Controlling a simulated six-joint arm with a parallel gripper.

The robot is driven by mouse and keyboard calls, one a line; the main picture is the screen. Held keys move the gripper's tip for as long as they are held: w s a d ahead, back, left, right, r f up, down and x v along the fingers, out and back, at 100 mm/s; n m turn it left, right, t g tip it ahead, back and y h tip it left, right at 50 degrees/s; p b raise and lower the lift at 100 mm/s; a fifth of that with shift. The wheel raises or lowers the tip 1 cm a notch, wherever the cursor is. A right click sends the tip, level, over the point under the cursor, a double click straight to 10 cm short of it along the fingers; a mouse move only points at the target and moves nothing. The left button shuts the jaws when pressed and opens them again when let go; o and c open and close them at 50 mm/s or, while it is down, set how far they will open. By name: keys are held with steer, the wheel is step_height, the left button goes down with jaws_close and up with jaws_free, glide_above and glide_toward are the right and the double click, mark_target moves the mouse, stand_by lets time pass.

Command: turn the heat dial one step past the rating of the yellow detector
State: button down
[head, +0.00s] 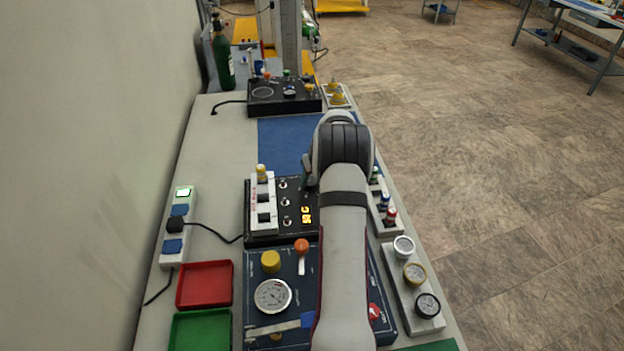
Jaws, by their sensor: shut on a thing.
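The black heater box (250,211) stands mid-table with a lit orange display (307,215), too small to read surely. The yellow detector (262,172) stands upright at the far end of the white block (257,215) on the box's left side; its rating cannot be read. My gripper (308,181) reaches down at the box's far right corner, mostly hidden behind my wrist. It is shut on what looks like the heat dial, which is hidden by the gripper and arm.
A rack (389,226) with green, blue and red detectors stands right of my arm. A blue gauge panel (253,310) lies nearer, with a gauge block (405,290) to its right. Red (205,285) and green (202,333) trays and a power strip (168,257) are at left.

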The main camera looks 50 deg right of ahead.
steer(key=shift+m, duration=0.3)
steer(key=m+g+h, duration=0.1)
steer(key=m, duration=0.2)
steer(key=shift+w+a+m, duration=0.1)
steer(key=shift+m, duration=0.2)
steer(key=shift+m+g+h, duration=0.6)
steer(key=shift+m, duration=1.2)
steer(key=shift+c, duration=2.2)
jaws_free()
